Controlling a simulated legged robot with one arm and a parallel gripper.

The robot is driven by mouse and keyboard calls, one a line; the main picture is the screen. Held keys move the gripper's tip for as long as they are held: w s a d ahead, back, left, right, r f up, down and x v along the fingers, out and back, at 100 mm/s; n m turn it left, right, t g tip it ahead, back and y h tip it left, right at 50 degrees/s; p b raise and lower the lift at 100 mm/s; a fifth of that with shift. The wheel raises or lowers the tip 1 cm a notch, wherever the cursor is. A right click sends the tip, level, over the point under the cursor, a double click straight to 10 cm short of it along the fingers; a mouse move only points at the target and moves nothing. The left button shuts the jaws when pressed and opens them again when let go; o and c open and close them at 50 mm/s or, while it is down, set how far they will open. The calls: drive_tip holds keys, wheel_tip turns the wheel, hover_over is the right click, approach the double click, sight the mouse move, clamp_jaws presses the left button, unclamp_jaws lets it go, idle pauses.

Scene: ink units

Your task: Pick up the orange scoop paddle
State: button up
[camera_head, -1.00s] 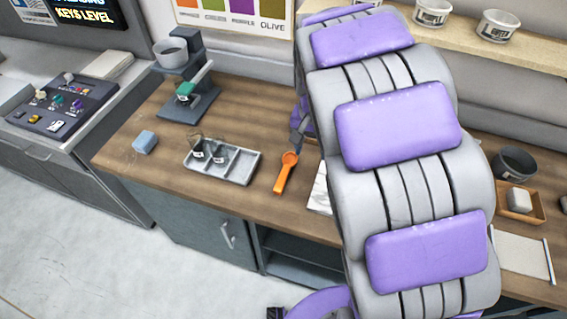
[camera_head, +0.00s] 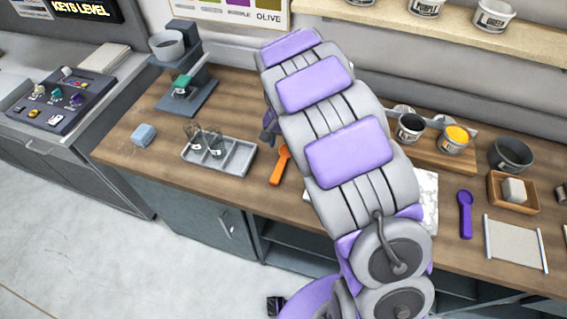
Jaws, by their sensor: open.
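The orange scoop paddle (camera_head: 279,166) lies on the wooden counter, just right of the grey tray, with its round head at the far end and its handle pointing toward the front edge. My gripper (camera_head: 268,136) shows only as a small dark part beside the purple and grey arm, above and slightly left of the scoop's head. Most of the gripper is hidden behind my arm. It looks empty, and the scoop appears apart from it.
A blue sponge (camera_head: 143,135) lies further left. Right of my arm are a cup of yellow ink (camera_head: 455,140), a purple scoop (camera_head: 465,214), a dark bowl (camera_head: 511,154) and a wooden box (camera_head: 497,195).

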hover_over(281, 162)
drive_tip(key=f, duration=0.3)
drive_tip(key=f+b, duration=0.1)
drive_tip(key=f, duration=0.1)
drive_tip(key=shift+s+a+f, duration=0.1)
drive_tip(key=shift+a, duration=0.15)
drive_tip(key=f, duration=0.2)
drive_tip(key=d+f+b, duration=0.1)
drive_tip(key=f, duration=0.1)
drive_tip(key=shift+w+f, duration=0.2)
drive_tip(key=shift+a+r, duration=0.1)
drive_tip(key=shift+a, duration=0.05)
drive_tip(key=shift+c, duration=0.2)
drive_tip(key=shift+a, duration=0.15)
drive_tip(key=shift+c, duration=1.4)
clamp_jaws()
